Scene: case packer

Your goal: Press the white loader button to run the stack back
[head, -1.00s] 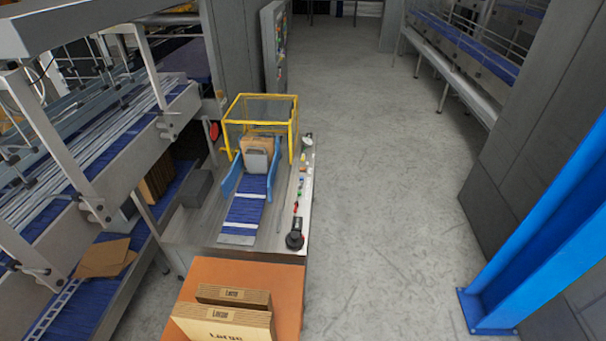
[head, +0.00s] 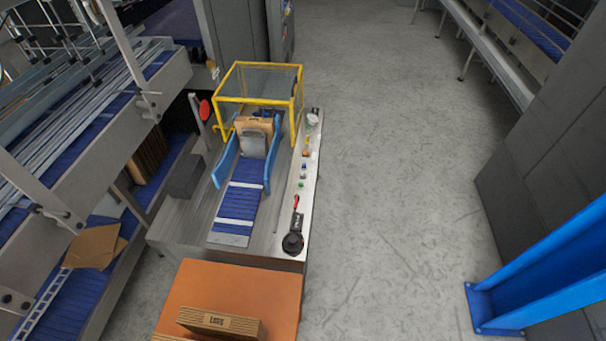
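The loader (head: 240,196) has a blue belt with white stripes between two blue side guides. A stack of brown cardboard (head: 254,122) stands at its far end, behind a grey pusher plate (head: 254,145), under a yellow-framed guard. A narrow control strip (head: 284,216) runs along the loader's right edge with a row of small buttons (head: 303,167). Green, blue, red and pale ones show, but they are too small to be sure which is the white loader button. Neither of my grippers is in view, and nothing touches the buttons.
A black round knob (head: 292,243) sits at the strip's near end. An orange table (head: 235,285) with cardboard boxes (head: 221,323) stands in front. A conveyor rack is at left. Grey floor (head: 390,170) is clear on the right, up to a blue post (head: 540,272).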

